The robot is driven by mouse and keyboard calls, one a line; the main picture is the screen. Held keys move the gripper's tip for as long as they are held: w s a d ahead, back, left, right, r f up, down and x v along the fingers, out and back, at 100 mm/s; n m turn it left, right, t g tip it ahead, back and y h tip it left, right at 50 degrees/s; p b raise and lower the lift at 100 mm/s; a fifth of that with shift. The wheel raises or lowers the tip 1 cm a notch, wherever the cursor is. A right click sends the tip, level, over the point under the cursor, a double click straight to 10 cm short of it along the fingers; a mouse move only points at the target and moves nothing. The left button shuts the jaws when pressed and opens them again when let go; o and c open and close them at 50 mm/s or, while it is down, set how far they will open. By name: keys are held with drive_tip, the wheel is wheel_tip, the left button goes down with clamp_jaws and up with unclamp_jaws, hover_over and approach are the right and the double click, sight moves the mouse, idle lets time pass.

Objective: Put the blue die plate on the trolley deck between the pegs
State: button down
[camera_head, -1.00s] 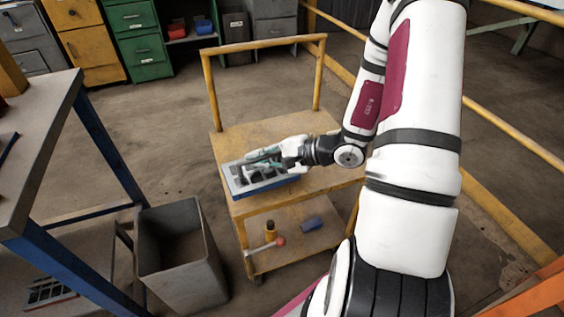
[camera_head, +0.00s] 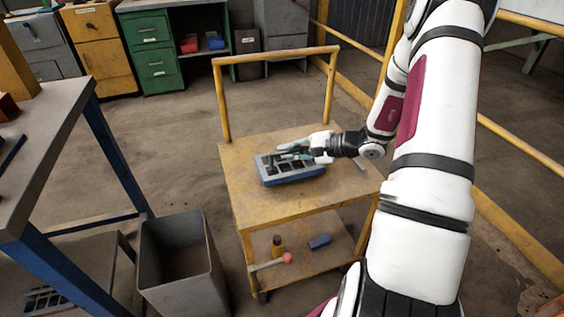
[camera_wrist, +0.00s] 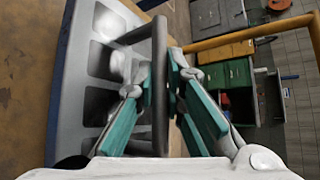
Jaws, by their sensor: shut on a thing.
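The blue die plate (camera_head: 295,178) has a grey top with dark rectangular openings and a dark bar handle. It is over the middle of the yellow trolley deck (camera_head: 250,207); I cannot tell whether it touches the deck. My gripper (camera_head: 293,150) is shut on the handle from the right. In the wrist view, the teal fingers (camera_wrist: 167,92) close around the dark bar (camera_wrist: 159,60), with the plate (camera_wrist: 75,90) on the left. I cannot make out the pegs clearly; the plate and my arm may hide them.
The trolley's yellow push rail (camera_head: 275,53) stands at the far side. Its lower shelf (camera_head: 300,262) holds a hammer (camera_head: 287,258), a small yellow and dark item (camera_head: 277,245) and a blue block (camera_head: 320,241). A grey bin (camera_head: 180,262) and a blue-legged bench (camera_head: 40,150) are at left.

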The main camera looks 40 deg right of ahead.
sight(294, 151)
drive_tip(key=shift+w+d+f, duration=0.1)
drive_tip(key=shift+w+d, duration=0.55)
drive_tip(key=shift+d, duration=0.3)
drive_tip(key=shift+w+d+f, duration=0.1)
drive_tip(key=shift+w+d, duration=0.55)
drive_tip(key=shift+d, duration=0.25)
drive_tip(key=shift+f+b, duration=0.7)
drive_tip(key=shift+f, duration=1)
drive_tip(key=c, duration=1.7)
unclamp_jaws()
drive_tip(key=shift+f, duration=0.15)
